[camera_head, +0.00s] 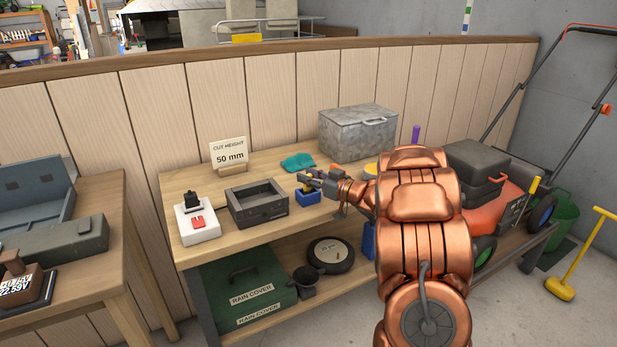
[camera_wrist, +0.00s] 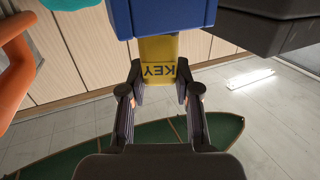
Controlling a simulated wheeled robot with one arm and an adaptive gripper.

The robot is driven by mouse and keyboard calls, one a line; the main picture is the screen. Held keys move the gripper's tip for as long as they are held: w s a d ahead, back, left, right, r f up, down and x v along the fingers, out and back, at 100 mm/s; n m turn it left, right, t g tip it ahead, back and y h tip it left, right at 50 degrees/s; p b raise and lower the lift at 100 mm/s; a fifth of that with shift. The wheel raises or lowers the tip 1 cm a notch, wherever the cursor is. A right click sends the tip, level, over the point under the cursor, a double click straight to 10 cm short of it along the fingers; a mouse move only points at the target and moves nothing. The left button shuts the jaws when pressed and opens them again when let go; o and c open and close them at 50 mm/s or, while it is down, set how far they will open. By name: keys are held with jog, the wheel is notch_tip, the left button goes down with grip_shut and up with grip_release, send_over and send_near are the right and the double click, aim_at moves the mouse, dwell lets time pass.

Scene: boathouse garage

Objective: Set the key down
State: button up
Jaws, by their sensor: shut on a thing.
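My gripper (camera_head: 314,183) is low over the bench, just above a small blue box (camera_head: 309,197). In the wrist view its two fingers (camera_wrist: 160,85) are closed on the sides of a yellow key piece (camera_wrist: 158,62) marked KEY, with the letters upside down. The blue box (camera_wrist: 160,18) fills the top middle of that view, right against the key's edge in the picture. I cannot tell whether key and box touch. In the head view the key is too small to make out at the gripper.
A dark grey tray (camera_head: 232,208) stands left of the blue box. A teal cloth (camera_head: 298,161) lies behind. A white base with a red switch (camera_head: 197,222) and a "CUT HEIGHT 50 mm" sign (camera_head: 229,153) are further left. A grey metal case (camera_head: 357,132) stands at the back right.

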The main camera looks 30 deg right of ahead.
jog(key=shift+f, duration=0.2)
jog(key=o, duration=1.1)
jog(key=shift+o, duration=0.2)
jog(key=v, duration=1.2)
grip_shut()
dwell(1.4)
